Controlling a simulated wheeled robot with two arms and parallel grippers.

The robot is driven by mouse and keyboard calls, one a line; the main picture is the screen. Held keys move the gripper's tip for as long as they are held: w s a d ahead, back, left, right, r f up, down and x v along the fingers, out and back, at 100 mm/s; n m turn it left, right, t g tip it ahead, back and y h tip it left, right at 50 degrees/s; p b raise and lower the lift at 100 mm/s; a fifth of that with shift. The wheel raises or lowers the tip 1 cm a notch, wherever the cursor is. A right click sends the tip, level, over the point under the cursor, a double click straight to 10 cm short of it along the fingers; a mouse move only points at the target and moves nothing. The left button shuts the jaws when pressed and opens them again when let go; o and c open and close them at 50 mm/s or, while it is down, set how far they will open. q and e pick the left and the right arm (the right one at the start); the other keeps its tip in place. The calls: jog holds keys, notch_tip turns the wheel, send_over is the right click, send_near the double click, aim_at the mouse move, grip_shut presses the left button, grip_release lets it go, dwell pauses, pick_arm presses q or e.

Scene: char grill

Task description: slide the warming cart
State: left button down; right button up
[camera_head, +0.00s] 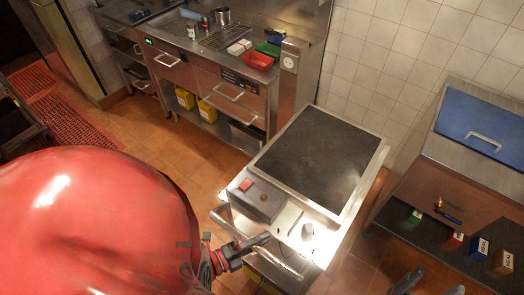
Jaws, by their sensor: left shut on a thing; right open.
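The warming cart (345,205) stands in the middle, a steel cart with a dark flat top, a small control box with a red switch, and a bar handle (285,266) along its near side. My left gripper (262,241) is at this handle, shut on it. A large red part of my own body covers the lower left. My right gripper (432,286) is open at the bottom edge, right of the cart; only its fingertips show, apart from the cart. The cart's lower part and wheels are mostly hidden.
A steel counter (205,75) with drawers, a pot and red and green trays stands behind left of the cart. At right, a dark shelf (390,215) holds small boxes beneath a blue-panelled unit (485,130). Tiled floor (200,170) is open left of the cart.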

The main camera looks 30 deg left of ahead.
pick_arm(q)
jog(key=shift+s+f, duration=0.1)
jog(key=shift+f, duration=0.05)
jog(key=c, duration=1)
grip_release()
jog(key=o, duration=0.3)
jog(key=shift+s, duration=0.1)
jog(key=shift+o, duration=0.2)
jog(key=p+v, duration=0.7)
jog(key=v, duration=1)
jog(key=shift+r, duration=0.3)
jog(key=shift+s+a, duration=0.1)
jog(key=shift+s, duration=0.05)
